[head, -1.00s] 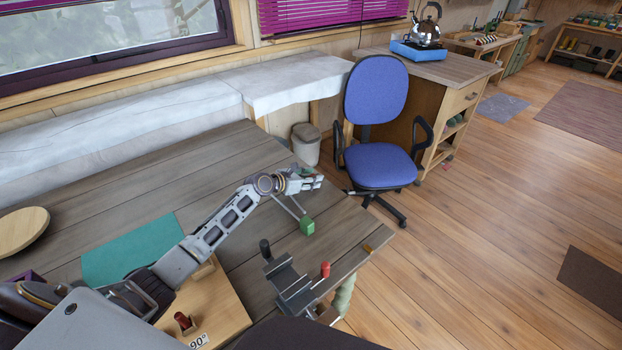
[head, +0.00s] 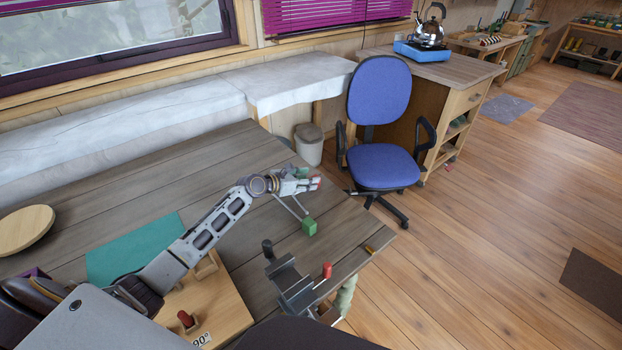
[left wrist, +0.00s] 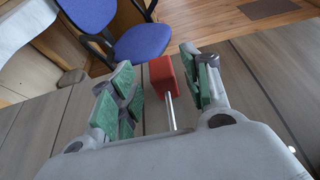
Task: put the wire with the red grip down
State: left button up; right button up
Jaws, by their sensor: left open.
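The red grip (left wrist: 162,76) is a red block on a thin metal wire (left wrist: 170,112) in the left wrist view. My left gripper (left wrist: 160,88) is open around it, with green-padded fingers on both sides. The red grip is nearer the right-hand finger; I cannot tell whether it touches that pad. In the head view my left gripper (head: 303,181) is low over the table near its right edge, with a little red (head: 316,182) at its fingertips. Fingers hide most of the wire. I cannot tell whether it rests on the tabletop. My right gripper is out of view.
A grey metal fixture (head: 290,285) and a red knob (head: 327,270) are at the near edge. A blue chair (head: 380,120) stands beyond the table.

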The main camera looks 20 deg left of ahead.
pick_arm(q)
jog(key=shift+v, duration=1.25)
jog(key=shift+s+a+r, duration=0.25)
jog(key=shift+s+a, duration=0.05)
jog(key=shift+s, duration=0.25)
jog(key=shift+s+a+r+p, duration=0.15)
jog(key=shift+s+a+p, duration=0.05)
jog(key=shift+s+p, duration=0.15)
jog(key=shift+v, duration=1.9)
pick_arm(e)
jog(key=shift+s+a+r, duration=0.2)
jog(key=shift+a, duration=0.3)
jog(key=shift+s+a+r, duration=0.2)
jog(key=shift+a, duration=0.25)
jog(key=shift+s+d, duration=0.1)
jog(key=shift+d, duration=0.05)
